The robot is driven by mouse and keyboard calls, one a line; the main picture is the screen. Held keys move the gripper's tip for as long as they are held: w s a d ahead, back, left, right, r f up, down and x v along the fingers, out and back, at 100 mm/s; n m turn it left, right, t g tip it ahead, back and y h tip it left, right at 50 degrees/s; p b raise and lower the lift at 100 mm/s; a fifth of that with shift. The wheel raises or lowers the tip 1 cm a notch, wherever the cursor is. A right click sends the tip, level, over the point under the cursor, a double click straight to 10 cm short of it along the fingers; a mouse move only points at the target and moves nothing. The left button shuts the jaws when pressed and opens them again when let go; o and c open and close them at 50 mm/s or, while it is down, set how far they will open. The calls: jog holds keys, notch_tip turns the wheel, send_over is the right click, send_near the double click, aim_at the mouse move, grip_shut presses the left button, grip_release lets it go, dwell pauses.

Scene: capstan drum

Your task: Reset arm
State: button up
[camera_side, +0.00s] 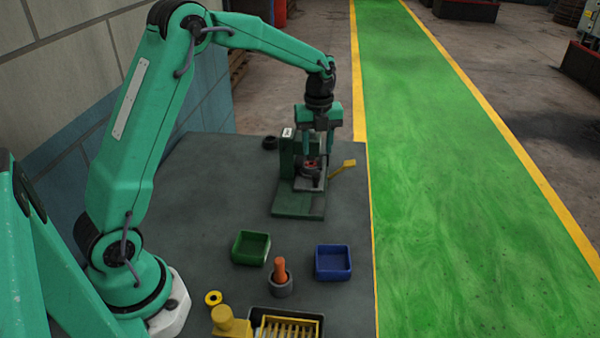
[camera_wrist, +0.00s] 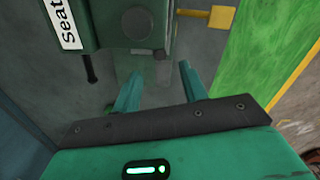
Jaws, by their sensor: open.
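My gripper (camera_side: 314,150) hangs from my arm at the far end of the bench, pointing down at a green fixture (camera_side: 287,158). Below the fingers is a dark round part with a red mark (camera_side: 309,165); the fingers partly hide it, and I cannot tell if they touch it. In the wrist view, the fingers of my gripper (camera_wrist: 158,78) stand apart with nothing between them. The fixture also shows there, with a white label reading "Seat" (camera_wrist: 65,22). A yellow lever (camera_side: 344,169) sticks out to the right; its yellow end (camera_wrist: 221,17) shows in the wrist view.
A green bin (camera_side: 251,249), a blue bin (camera_side: 333,263) and an orange peg (camera_side: 280,268) in a grey cup stand nearer. A yellow ring (camera_side: 212,298), yellow block (camera_side: 231,323) and slatted tray (camera_side: 288,326) lie in front. A wall (camera_side: 60,75) borders the left; mid-left bench is clear.

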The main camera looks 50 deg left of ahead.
jog(key=shift+r, duration=0.1)
jog(key=s+d+r+n+t, duration=0.3)
jog(key=s+d+r+n, duration=0.2)
jog(key=s+r+n, duration=0.8)
jog(key=s+d+f+n+t, duration=0.1)
jog(key=s+d+n+t, duration=0.1)
jog(key=s+n, duration=0.9)
jog(key=s+d, duration=0.1)
jog(key=s, duration=0.3)
jog(key=shift+f+t, duration=0.15)
jog(key=shift+t, duration=0.15)
